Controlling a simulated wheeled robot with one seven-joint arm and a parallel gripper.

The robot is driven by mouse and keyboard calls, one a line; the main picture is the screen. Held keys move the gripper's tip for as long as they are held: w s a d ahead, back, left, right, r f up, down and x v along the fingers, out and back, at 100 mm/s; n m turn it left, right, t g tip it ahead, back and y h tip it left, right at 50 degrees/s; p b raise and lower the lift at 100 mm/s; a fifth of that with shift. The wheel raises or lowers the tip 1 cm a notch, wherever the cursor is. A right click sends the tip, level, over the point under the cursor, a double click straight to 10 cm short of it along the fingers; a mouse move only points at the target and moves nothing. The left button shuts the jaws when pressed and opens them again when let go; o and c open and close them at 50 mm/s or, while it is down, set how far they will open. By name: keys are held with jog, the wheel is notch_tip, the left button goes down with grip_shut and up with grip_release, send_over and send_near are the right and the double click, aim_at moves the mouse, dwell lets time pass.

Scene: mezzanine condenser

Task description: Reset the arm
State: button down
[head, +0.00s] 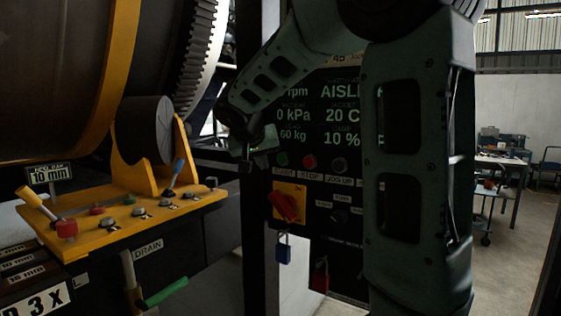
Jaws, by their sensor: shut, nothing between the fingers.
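My arm rises at the right of the head view, bends at the top and reaches down to the left across the dark control panel (330,185). My gripper (246,165) hangs at the end of it, small and dark, left of the panel's lit buttons. It is shut and holds nothing. Its fingers are hard to make out against the dark background. I cannot tell how far it is from the panel face. My arm hides part of the panel display and its right side.
A yellow console (120,220) with knobs and levers stands at lower left, before a large drum (60,80). A red rotary switch (284,206) and blue padlock (283,250) sit below my gripper. A green-handled lever (165,291) is at the bottom. Open floor and a workbench (500,162) lie right.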

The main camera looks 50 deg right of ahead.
dwell(0.5)
jog(key=s+a+f+n+y+b, duration=0.1)
jog(key=a+f+n+y, duration=0.25)
jog(key=a+f, duration=0.6)
jog(key=s+a+f+n+y+b, duration=0.15)
jog(key=a+f+n, duration=0.3)
jog(key=a, duration=1.05)
jog(key=s+a+f+n+g+y, duration=0.1)
jog(key=s+a+f+n, duration=0.3)
jog(key=s+a, duration=0.4)
jog(key=s+a+f+n+g+y, duration=0.2)
jog(key=s+a+f+n, duration=0.3)
jog(key=s+a, duration=0.4)
jog(key=s+y, duration=0.1)
jog(key=s, duration=0.2)
jog(key=shift+a+f+g, duration=0.3)
